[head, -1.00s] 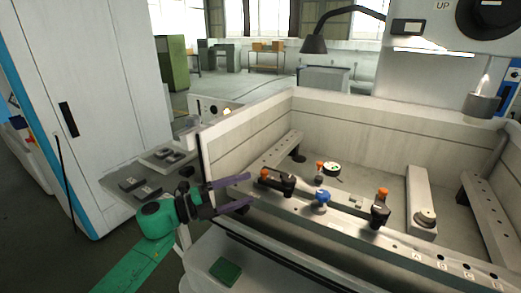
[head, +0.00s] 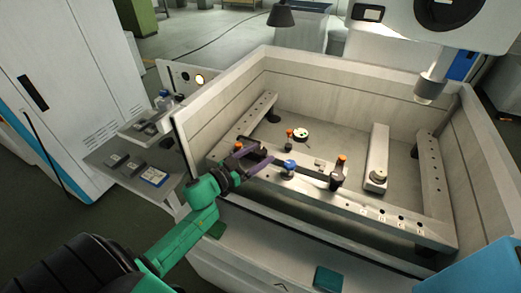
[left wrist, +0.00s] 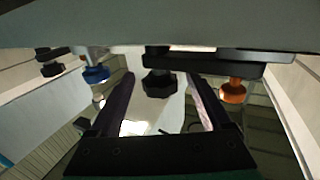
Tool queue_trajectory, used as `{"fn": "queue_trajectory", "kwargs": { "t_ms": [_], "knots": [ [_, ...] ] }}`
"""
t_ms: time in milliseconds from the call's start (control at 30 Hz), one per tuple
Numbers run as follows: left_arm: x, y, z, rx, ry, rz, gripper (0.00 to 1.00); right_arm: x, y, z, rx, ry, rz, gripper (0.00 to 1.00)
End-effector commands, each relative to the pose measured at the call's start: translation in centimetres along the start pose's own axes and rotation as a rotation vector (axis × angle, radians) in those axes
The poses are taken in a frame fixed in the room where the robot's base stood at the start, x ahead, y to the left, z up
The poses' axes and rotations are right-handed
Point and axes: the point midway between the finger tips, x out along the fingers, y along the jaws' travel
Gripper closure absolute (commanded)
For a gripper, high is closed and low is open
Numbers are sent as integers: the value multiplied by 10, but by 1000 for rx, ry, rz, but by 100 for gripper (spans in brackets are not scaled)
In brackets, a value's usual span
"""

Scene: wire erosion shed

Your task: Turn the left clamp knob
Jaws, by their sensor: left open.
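The left clamp is a black bar with an orange knob (head: 238,146) at its left end. Its black lobed knob (left wrist: 158,85) shows near the middle of the left wrist view, between the two fingers; in the head view my fingers largely hide it. My left gripper (head: 253,157), with purple fingers, is open at the left clamp, one finger on each side of the knob. I cannot tell whether they touch it. A blue knob (head: 290,165) stands just right of the gripper, and the right clamp (head: 336,180) with its orange knob (head: 341,158) stands further right.
The clamps sit on the front rail (head: 385,212) of a walled machine tank (head: 345,85). A round part (head: 301,134) lies inside behind them. A nozzle (head: 430,88) hangs at the right. A side shelf (head: 135,165) holds small blocks at the left.

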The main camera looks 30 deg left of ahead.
Motion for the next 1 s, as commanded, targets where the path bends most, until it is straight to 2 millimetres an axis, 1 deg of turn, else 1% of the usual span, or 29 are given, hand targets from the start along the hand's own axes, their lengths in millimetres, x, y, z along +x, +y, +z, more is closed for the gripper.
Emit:
{"fn": "queue_trajectory", "kwargs": {
  "t_ms": [33,100,333,367,400,467,500,533,567,733,867,1000],
  "knots": [
    [6,0,-2,0,2,0,18,-2,0,-1,0,2,0,50],
    [11,0,-1,0,0,0,18,-2,0,-2,0,2,0,50],
    [12,0,0,1,-1,0,18,-2,0,-2,0,3,0,50],
    [12,0,0,1,-1,0,26,-2,0,-2,0,3,0,50],
    [12,0,0,1,0,0,41,-2,0,-2,0,3,0,50],
    [12,0,0,1,0,0,64,-2,0,-2,0,3,0,50],
    [12,0,0,2,0,1,79,-2,0,-2,0,3,0,50],
    [12,0,0,2,0,1,91,-2,0,-2,0,3,0,50],
    [12,0,0,2,0,1,100,-2,0,-2,0,3,1,50],
    [12,0,0,5,-1,31,100,-2,0,-1,0,2,1,50],
    [13,0,2,11,-3,140,100,1,1,-1,0,2,2,50],
    [13,-1,6,12,-2,290,100,17,1,1,-1,1,2,50]
  ]
}}
